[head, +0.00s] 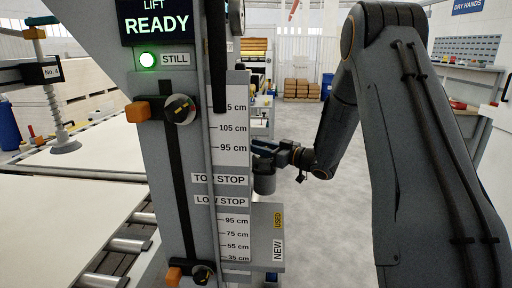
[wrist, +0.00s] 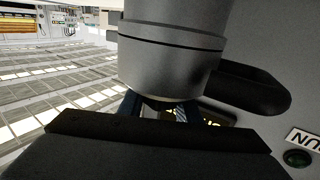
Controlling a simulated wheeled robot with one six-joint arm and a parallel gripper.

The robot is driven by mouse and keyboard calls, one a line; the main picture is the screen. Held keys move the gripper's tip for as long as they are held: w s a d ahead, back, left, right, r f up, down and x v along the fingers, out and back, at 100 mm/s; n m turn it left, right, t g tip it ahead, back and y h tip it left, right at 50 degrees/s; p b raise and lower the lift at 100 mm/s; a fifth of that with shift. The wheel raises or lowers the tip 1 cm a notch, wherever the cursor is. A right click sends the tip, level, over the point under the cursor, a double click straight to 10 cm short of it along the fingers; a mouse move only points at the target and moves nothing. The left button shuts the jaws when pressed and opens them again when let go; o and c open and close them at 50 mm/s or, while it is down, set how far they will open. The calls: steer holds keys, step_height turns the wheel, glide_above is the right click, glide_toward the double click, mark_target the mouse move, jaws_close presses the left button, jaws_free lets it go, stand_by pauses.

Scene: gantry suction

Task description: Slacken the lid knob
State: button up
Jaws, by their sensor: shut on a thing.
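My gripper (head: 268,149) is at the right side of the grey lift column, on top of a grey cylindrical canister (head: 264,183). In the wrist view, which looks upside down, the canister (wrist: 172,55) fills the upper middle with its lid edge towards my gripper (wrist: 160,111). The blue fingers are shut at the middle of the lid, where the lid knob sits. The knob itself is mostly hidden by the fingers and the dark gripper body. I cannot tell how tight the knob is.
The column carries a lit READY display (head: 153,23), a green STILL lamp (head: 148,61) and height scales. A box marked USED and NEW (head: 262,235) is below the canister. A suction cup (head: 64,145) hangs over white panels at left. Grey floor (head: 305,125) is clear beyond.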

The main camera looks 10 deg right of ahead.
steer(key=shift+r, duration=0.1)
steer(key=o, duration=1.1)
steer(key=shift+c, duration=0.2)
steer(key=b+v, duration=0.2)
steer(key=v, duration=0.4)
steer(key=shift+s+d, duration=0.2)
steer(key=shift+d, duration=0.05)
steer(key=shift+s+d, duration=0.3)
steer(key=shift+s, duration=0.15)
